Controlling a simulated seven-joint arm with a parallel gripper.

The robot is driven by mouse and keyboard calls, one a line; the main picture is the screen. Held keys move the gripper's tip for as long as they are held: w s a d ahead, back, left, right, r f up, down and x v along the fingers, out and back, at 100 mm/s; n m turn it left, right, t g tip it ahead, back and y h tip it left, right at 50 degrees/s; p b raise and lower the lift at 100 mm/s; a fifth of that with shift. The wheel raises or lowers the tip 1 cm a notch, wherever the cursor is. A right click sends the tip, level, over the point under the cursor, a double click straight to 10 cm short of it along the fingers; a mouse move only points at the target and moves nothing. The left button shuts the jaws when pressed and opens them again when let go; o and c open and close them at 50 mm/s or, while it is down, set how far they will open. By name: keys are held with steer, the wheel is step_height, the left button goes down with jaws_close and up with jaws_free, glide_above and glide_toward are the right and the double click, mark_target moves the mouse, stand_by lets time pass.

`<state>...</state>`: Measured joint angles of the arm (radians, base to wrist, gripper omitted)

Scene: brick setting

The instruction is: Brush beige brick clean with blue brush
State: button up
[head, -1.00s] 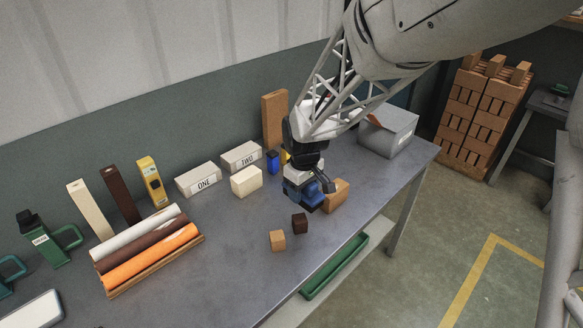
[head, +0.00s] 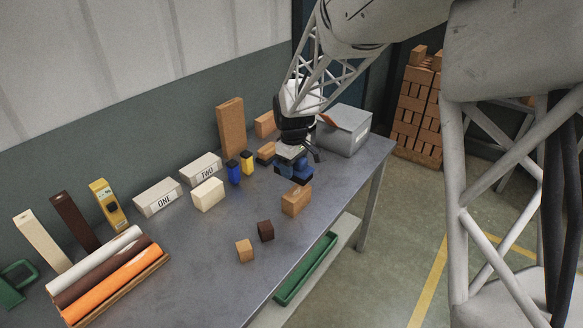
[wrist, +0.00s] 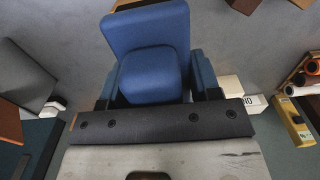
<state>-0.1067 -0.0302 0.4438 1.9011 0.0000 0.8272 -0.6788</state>
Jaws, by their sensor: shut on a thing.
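My gripper (head: 293,172) hangs over the right part of the workbench, just behind an orange-brown brick (head: 296,200). It is shut on a chunky blue thing, which I take for the blue brush (wrist: 150,60); no bristles show, and in the head view it is hard to part from the jaws. The beige brick (head: 208,194) lies left of my gripper, well apart from it, in front of the block marked TWO. A pale block also shows at the right in the wrist view (wrist: 231,86).
Blue (head: 234,172) and yellow (head: 247,162) black-topped items stand beside block TWO (head: 201,169). A tall brown brick (head: 231,128) stands behind, a grey box (head: 344,130) at the right. Rolls (head: 115,270) fill the left.

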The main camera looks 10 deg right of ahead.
steer(key=shift+f, duration=0.1)
glide_above(293, 195)
steer(key=shift+f, duration=3.1)
steer(key=shift+w+d+f, duration=0.15)
steer(key=shift+w+f, duration=0.05)
steer(key=shift+f, duration=0.65)
steer(key=shift+w+d, duration=0.55)
steer(key=shift+d, duration=0.05)
steer(key=shift+c, duration=0.3)
steer(key=shift+w+d, duration=0.7)
steer(key=shift+w, duration=0.05)
steer(key=shift+s+a+f, duration=0.15)
steer(key=shift+s+a, duration=1.15)
steer(key=shift+s, duration=0.05)
steer(key=shift+s+a, duration=0.15)
steer(key=shift+a, duration=0.05)
steer(key=shift+r, duration=4.2)
